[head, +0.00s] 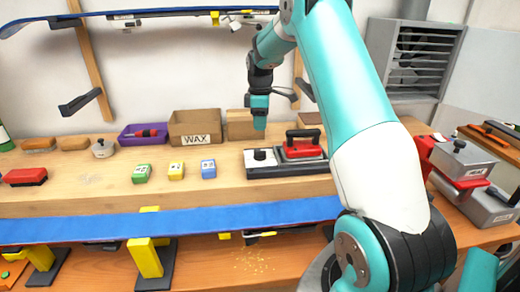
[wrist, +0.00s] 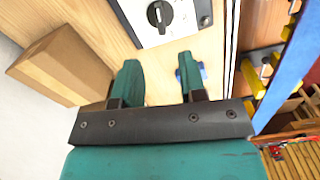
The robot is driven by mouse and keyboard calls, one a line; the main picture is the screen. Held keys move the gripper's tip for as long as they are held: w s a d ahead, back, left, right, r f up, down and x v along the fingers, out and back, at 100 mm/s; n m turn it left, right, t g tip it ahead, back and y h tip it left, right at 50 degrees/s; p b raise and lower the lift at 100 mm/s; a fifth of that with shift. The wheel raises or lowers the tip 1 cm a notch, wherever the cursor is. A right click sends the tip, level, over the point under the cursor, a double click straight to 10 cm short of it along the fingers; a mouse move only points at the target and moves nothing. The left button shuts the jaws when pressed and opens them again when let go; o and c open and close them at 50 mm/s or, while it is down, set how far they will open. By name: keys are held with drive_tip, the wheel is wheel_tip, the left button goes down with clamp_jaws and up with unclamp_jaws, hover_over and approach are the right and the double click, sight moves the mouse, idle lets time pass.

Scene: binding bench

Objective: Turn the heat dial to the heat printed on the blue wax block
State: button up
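The blue wax block (head: 208,168) stands on the bench at the right end of a row with a yellow block (head: 176,171) and a green block (head: 142,173). Its label is too small to read. In the wrist view a bit of blue (wrist: 205,72) shows behind the right finger. The heat dial (head: 260,155) is a black knob on the pale plate of the iron's station; in the wrist view the dial (wrist: 159,15) has a white pointer and marks around it. My gripper (head: 259,122) hangs above and behind the dial. In the wrist view my gripper (wrist: 160,78) is open and empty, apart from the dial.
A red iron (head: 302,146) sits on the station right of the dial. Behind are a WAX box (head: 195,128), a plain cardboard box (head: 240,125) and a purple tray (head: 143,136). A blue ski (head: 170,224) runs along the bench front. Grey boxes (head: 463,160) stand at the right.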

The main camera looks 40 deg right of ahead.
sight(260, 151)
wheel_tip(260, 151, down, 11)
drive_tip(key=shift+r+p, duration=0.1)
drive_tip(key=shift+p, duration=0.85)
clamp_jaws()
